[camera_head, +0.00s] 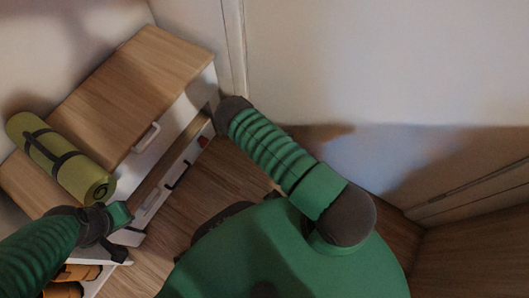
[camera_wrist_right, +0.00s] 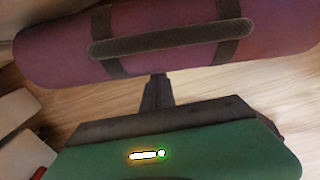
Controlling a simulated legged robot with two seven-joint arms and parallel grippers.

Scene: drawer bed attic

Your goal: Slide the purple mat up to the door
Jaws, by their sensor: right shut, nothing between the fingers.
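The purple mat (camera_wrist_right: 190,62) is rolled up, with dark straps and a handle strip, and lies across the top of the right wrist view on the wooden floor. My right gripper (camera_wrist_right: 158,82) is shut and empty; its fingertips reach the mat's near side, though I cannot tell whether they touch. The mat does not show in the head view, and my right gripper is out of sight there. My left gripper (camera_head: 125,250) is beside the drawer unit; its fingers are too small to judge. A pale panel with upright trim (camera_head: 235,45) may be the door.
A wood-topped white drawer unit (camera_head: 135,85) stands at upper left, with a drawer partly open. A green rolled mat (camera_head: 60,160) lies on a wooden top. Orange items (camera_head: 80,272) sit low at left. Some floor (camera_head: 215,185) is bare beside the drawers.

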